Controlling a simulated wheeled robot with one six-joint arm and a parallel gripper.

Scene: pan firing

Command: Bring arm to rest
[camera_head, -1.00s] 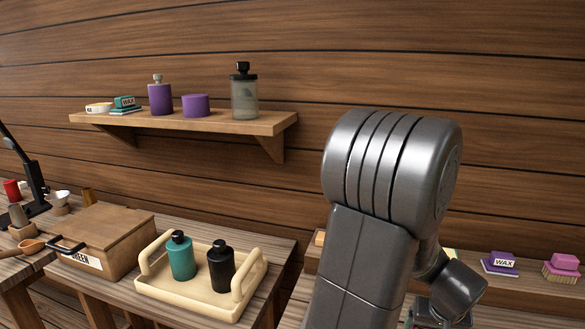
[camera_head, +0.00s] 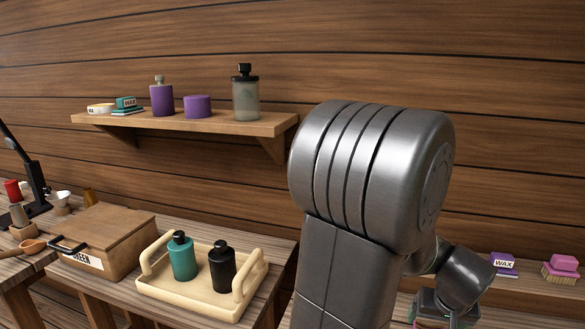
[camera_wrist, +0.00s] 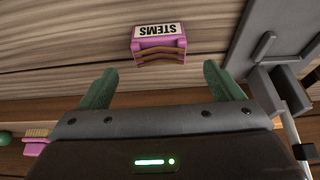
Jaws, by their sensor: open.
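My gripper (camera_wrist: 160,84) is open in the wrist view, with its two green fingers spread apart and nothing between them. A pink block with a white STEMS label (camera_wrist: 158,44) lies beyond the fingertips, apart from them. In the head view my grey arm fills the middle and right, its elbow raised. Only part of my gripper shows there, at the bottom right edge, and its fingertips cannot be made out.
A cream tray (camera_head: 160,290) holds a teal bottle (camera_head: 182,258) and a black bottle (camera_head: 222,268). A wooden box (camera_head: 105,235) stands left. A wall shelf (camera_head: 190,124) holds several containers. A purple wax block (camera_head: 503,262) and pink brush (camera_head: 561,268) are right.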

